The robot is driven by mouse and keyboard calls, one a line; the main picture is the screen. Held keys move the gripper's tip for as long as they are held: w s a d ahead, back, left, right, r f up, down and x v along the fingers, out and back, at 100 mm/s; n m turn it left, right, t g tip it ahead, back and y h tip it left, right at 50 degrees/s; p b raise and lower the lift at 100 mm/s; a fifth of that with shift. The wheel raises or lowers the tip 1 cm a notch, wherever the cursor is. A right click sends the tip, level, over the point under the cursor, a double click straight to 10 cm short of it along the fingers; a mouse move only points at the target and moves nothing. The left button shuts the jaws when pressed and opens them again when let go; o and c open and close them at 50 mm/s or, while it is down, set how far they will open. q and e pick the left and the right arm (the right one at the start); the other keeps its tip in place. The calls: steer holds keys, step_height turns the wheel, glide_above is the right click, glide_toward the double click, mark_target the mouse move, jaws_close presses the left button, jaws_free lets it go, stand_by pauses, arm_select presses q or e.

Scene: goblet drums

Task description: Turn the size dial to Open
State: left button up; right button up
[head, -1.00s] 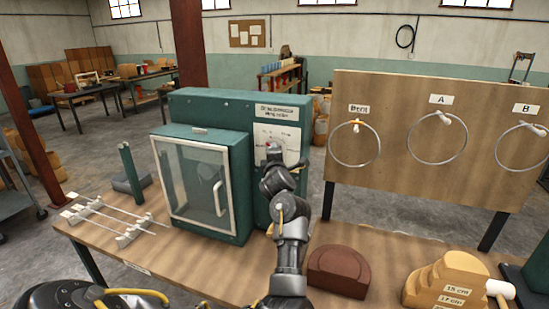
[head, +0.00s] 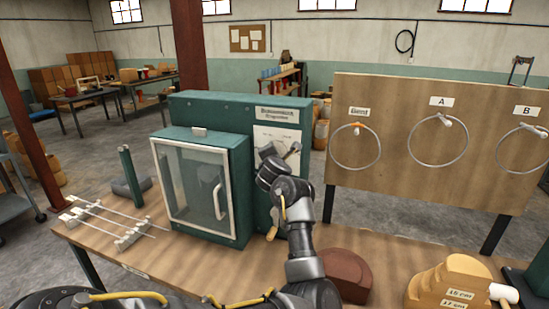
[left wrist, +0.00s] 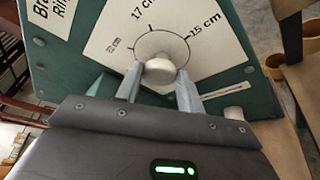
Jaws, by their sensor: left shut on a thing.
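The green machine (head: 240,112) stands on the bench with a white dial plate (head: 268,134). In the left wrist view the round pale dial knob (left wrist: 160,71) sits at the middle of the plate. Marks reading 17 cm and 15 cm show around it; a smaller mark on its left is hard to read. My left gripper (left wrist: 159,84) is shut on the knob, one finger on each side. In the head view my left gripper (head: 281,152) is rolled to one side in front of the dial and hides the knob. My right gripper is not in view.
A glass-doored cabinet (head: 195,185) projects from the machine's left part. A brown block (head: 345,275) and stepped wooden forms (head: 455,283) stand on the bench to the right. A board (head: 400,90) with hanging rings is behind. Thin rods on supports (head: 130,234) lie at left.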

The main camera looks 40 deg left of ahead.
arm_select(q)
steer(key=o, duration=1)
steer(key=s+d+r+p, duration=0.1)
steer(key=s+d+r, duration=0.1)
steer(key=s+r, duration=0.1)
steer(key=s+d+r, duration=0.3)
steer(key=s+r, duration=0.1)
steer(key=r, duration=0.1)
steer(key=s+d+r+p, duration=0.1)
steer(key=s+d+r, duration=0.2)
steer(key=s+r, duration=0.1)
steer(key=shift+s+d+r+p, duration=0.1)
steer(key=shift+d+r+p, duration=0.05)
steer(key=shift+r+p, duration=0.25)
